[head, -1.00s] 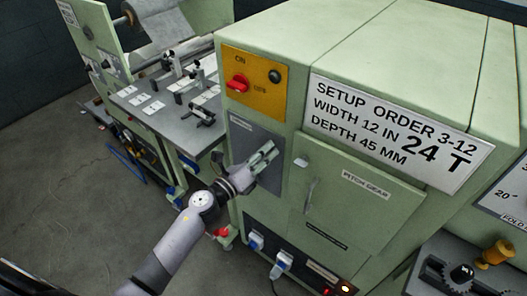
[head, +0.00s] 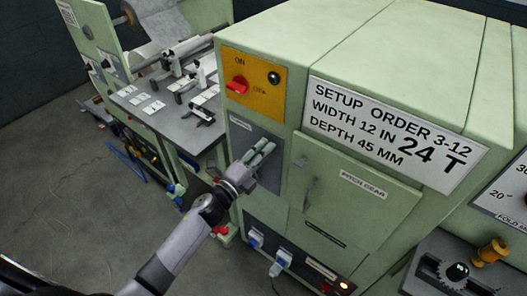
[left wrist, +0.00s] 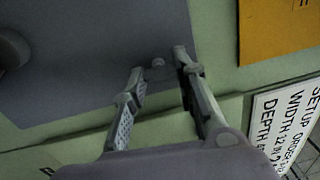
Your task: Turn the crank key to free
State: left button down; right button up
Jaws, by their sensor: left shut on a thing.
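My left gripper (head: 264,150) is at the grey panel (head: 240,130) on the front of the green machine, below the yellow switch plate. A dark round part (left wrist: 12,48) shows at the left of the panel in the wrist view. My right gripper is not in view.
The yellow plate (head: 262,98) with a red switch (head: 237,87) is just above the panel. The pitch gear door (head: 345,200) with its handle (head: 308,187) is to the right. A grey worktable (head: 140,105) with tools stands behind at left. Floor at left is mostly clear.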

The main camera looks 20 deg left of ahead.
pick_arm(q)
jog(key=shift+n, duration=0.4)
jog(key=c, duration=1.3)
grip_release()
jog(key=v, duration=1.2)
jog(key=shift+f, duration=0.1)
